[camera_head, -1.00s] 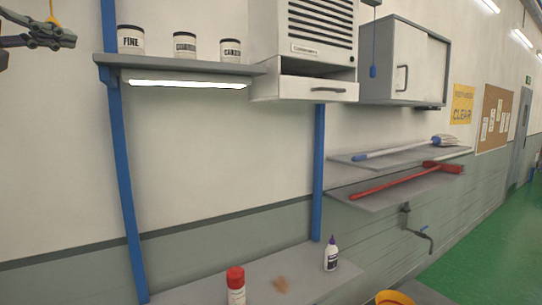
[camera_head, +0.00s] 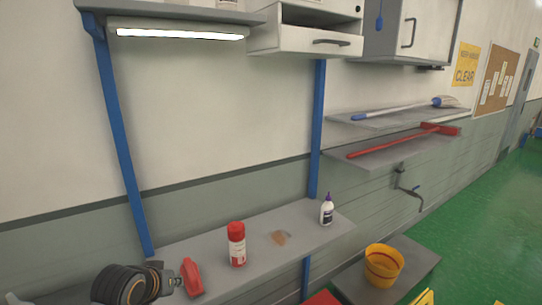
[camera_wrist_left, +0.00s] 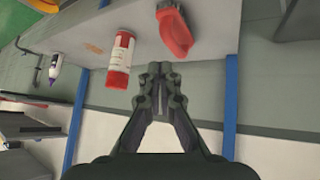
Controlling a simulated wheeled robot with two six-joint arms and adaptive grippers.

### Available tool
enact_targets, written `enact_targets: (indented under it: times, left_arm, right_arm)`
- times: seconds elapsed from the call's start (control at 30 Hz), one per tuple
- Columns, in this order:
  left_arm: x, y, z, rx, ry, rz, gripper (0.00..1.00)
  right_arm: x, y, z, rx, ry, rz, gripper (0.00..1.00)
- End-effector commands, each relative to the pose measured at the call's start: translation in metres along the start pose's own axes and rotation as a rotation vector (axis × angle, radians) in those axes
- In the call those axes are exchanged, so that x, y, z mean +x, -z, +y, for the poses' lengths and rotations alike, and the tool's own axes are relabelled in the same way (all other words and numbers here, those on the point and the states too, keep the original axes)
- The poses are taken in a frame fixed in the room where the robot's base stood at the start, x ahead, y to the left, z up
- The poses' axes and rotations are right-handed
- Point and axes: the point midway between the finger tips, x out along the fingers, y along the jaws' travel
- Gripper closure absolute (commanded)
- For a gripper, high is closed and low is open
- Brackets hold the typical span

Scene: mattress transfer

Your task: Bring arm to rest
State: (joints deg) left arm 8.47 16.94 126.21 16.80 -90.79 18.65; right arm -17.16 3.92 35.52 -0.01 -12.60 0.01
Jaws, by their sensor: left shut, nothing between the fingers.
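My left gripper (camera_head: 168,278) is low at the left in the head view, seen mostly from behind, with my dark wrist in front of it. In the left wrist view the gripper (camera_wrist_left: 160,72) is shut and its fingers hold nothing. A red tool-like object (camera_head: 191,278) lies on the grey shelf (camera_head: 290,218) just right of the gripper; it also shows in the left wrist view (camera_wrist_left: 174,32). My right gripper is not in view.
A red-and-white can (camera_head: 237,245) and a white bottle (camera_head: 326,212) stand on the shelf. A yellow bucket (camera_head: 383,265) stands on a low grey platform. Blue posts (camera_head: 118,130) run up the wall. A lamp (camera_head: 180,33) hangs under an upper shelf.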

Motion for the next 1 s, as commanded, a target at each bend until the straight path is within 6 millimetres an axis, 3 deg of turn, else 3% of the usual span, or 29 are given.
enact_targets:
  times: [0.03, 0.1, 0.2, 0.4, 0.57, 0.87, 1.0]
  left_arm:
    - [0.006, -0.041, -0.002, 0.029, 0.016, -0.057, 1.0]
    - [0.008, -0.086, -0.007, 0.072, 0.041, -0.119, 1.0]
    - [0.004, -0.139, -0.014, 0.121, 0.067, -0.195, 1.0]
    - [-0.015, -0.218, -0.026, 0.195, 0.107, -0.322, 1.0]
    - [-0.036, -0.268, -0.035, 0.244, 0.133, -0.413, 1.0]
    - [0.061, -0.333, -0.06, 0.236, 0.142, -0.457, 1.0]
    - [0.109, -0.383, -0.077, 0.228, 0.146, -0.484, 1.0]
  right_arm:
    - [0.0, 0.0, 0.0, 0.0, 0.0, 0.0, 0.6]
    - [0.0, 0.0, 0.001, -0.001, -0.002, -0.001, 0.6]
    - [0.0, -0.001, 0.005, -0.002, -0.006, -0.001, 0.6]
    - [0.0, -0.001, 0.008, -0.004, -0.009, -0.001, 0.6]
    - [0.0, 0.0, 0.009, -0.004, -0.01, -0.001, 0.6]
    - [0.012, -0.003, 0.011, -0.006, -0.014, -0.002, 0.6]
    - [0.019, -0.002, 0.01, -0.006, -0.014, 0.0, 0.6]
